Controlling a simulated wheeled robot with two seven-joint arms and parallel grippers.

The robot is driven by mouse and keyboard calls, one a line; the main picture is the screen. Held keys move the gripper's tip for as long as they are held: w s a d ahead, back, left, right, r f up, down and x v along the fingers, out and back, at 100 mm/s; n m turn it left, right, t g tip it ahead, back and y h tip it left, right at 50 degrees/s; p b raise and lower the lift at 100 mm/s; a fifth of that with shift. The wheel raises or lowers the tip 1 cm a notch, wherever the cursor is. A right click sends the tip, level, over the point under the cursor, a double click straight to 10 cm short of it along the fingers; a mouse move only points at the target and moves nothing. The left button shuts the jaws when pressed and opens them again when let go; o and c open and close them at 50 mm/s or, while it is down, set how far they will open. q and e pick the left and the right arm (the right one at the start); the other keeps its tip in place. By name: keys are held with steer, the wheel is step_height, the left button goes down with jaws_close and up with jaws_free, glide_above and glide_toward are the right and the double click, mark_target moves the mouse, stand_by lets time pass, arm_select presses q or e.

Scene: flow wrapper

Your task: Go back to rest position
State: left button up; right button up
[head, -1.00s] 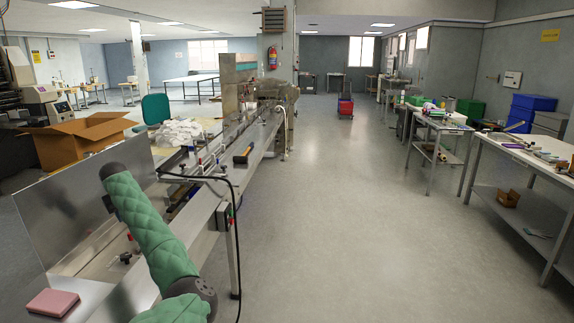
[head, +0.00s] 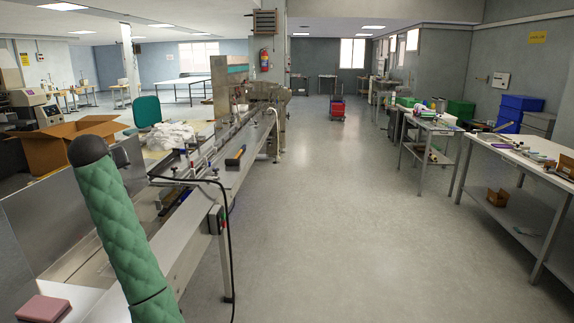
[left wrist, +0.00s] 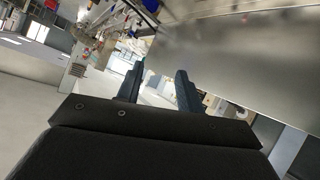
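My left arm, in a green quilted sleeve, rises from the bottom left of the head view in front of the flow wrapper (head: 182,245). My right arm and gripper are in neither view.
A pink block (head: 43,309) lies on the machine's near end. An open cardboard box (head: 65,145) stands behind the machine. A black cable hangs over its side. The right-hand tables (head: 515,160) hold small items. The middle aisle (head: 330,220) is clear.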

arm_select(q)
steer(key=s+d+f+m+g+h, duration=0.15)
steer(key=s+d+f+m, duration=0.25)
steer(key=s+d+f, duration=0.85)
steer(key=s+d+f+m+h, duration=0.35)
steer(key=s+d+f, duration=0.65)
steer(key=d+f, duration=0.5)
steer(key=s+d+f+g, duration=0.2)
steer(key=s+f, duration=0.6)
steer(key=s, duration=0.3)
steer(key=s+d+f+m+g, duration=0.1)
steer(key=s+d+f+g, duration=0.2)
steer(key=s+f, duration=0.5)
steer(key=s+d+f+m+g, duration=0.1)
steer(key=s+d+f+g, duration=0.1)
steer(key=s+f, duration=0.6)
steer(key=s+p, duration=0.1)
steer(key=s, duration=0.4)
steer(key=shift+s+d, duration=0.35)
steer(key=shift+s, duration=0.05)
steer(key=shift+g, duration=0.25)
